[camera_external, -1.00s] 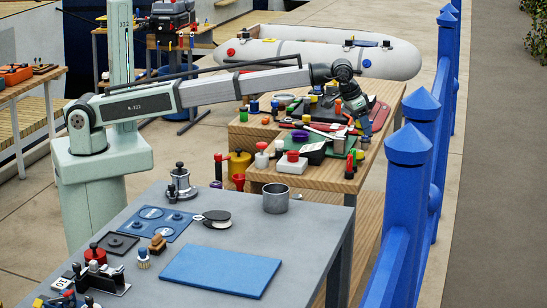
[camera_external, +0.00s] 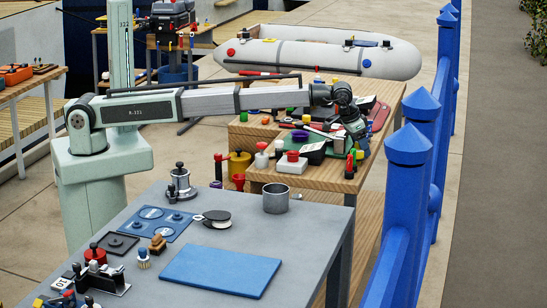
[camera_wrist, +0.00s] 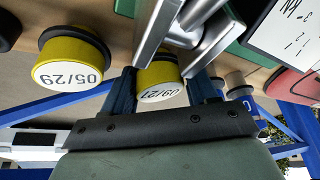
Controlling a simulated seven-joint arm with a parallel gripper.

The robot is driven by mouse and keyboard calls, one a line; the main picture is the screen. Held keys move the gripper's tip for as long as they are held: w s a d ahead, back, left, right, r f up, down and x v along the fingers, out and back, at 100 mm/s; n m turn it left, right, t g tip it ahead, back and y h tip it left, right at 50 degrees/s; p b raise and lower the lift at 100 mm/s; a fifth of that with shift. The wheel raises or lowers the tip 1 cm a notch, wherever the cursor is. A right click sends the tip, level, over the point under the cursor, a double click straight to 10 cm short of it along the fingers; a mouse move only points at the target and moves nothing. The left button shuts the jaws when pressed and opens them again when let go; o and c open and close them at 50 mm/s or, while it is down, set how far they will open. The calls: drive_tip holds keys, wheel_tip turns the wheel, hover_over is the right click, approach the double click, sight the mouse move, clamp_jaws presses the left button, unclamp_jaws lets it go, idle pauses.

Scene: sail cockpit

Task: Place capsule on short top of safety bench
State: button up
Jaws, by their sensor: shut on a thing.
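My gripper (camera_wrist: 162,90) has its two blue fingers on either side of a yellow capsule (camera_wrist: 160,73) with a white end marked 09/27. The gripper is shut on this capsule. In the external view my gripper (camera_external: 360,140) is low over the right side of the wooden safety bench (camera_external: 318,181), among crowded items. The held capsule cannot be made out there. The bench has stepped wooden tops; I cannot tell for certain which one is the short top.
Another yellow capsule (camera_wrist: 72,60), marked 05/29, is left of the fingers in the wrist view. Metal bars cross close above the held capsule. Blue railing posts (camera_external: 408,150) stand right of the bench. A grey table (camera_external: 140,205) with a blue mat (camera_external: 220,271) is in front.

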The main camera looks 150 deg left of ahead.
drive_tip(key=o, duration=0.8)
drive_tip(key=shift+f, duration=0.1)
drive_tip(key=v, duration=1.2)
drive_tip(key=shift+r, duration=0.2)
drive_tip(key=shift+o, duration=0.4)
